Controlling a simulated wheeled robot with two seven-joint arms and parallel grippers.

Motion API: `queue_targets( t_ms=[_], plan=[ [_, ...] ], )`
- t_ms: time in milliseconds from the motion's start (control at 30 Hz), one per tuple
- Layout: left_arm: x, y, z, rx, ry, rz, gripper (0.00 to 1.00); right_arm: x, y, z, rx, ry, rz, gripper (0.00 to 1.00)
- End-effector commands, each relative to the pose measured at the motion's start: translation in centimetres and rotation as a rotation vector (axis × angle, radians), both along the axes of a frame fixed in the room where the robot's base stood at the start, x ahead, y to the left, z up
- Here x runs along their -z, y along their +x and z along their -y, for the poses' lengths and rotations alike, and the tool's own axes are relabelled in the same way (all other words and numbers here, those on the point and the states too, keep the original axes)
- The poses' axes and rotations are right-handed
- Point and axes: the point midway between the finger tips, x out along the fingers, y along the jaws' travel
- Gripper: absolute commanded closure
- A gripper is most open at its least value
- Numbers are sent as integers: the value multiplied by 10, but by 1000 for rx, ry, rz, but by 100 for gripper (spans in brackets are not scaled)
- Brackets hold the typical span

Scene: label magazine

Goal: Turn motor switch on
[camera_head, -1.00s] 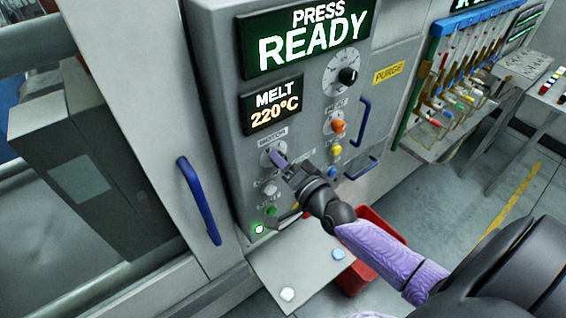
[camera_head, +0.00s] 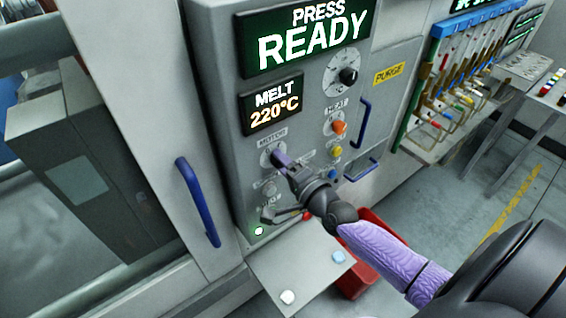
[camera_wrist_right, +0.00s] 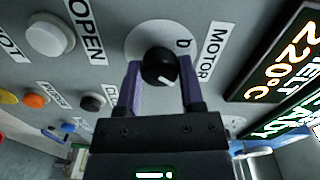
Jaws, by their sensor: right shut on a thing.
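The motor switch is a small black rotary knob (camera_wrist_right: 158,68) with a white pointer line, on a pale round plate beside the MOTOR label (camera_wrist_right: 211,53). A "0" mark is on the plate. In the wrist view my right gripper (camera_wrist_right: 160,72) has its two purple fingers on either side of the knob, shut on it. The pointer line slants to the lower right in that view. My left gripper is not in view.
Around the switch are a white button (camera_wrist_right: 50,35) by the OPEN label, an orange knob (camera_head: 338,127), and a blue door handle (camera_head: 198,202). A shelf (camera_head: 300,262) juts out below, with a red bin (camera_head: 358,280) behind. The displays read PRESS READY and MELT 220°C.

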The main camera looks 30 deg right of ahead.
Motion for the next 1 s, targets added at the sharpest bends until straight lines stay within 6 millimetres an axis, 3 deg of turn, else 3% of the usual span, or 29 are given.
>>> queue_targets(
  t_ms=[233,267,400,733,867,1000],
  plan=[
    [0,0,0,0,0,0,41,1,0,0,0,2,-2,100],
    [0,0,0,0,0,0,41,1,0,0,0,2,-2,44],
    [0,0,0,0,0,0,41,1,0,0,0,1,-1,16],
    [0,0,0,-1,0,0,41,0,-5,0,0,0,-1,16],
    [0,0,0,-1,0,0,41,0,-28,2,0,0,-3,16],
    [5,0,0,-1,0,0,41,2,-64,4,-1,-1,-6,16]
  ],
)
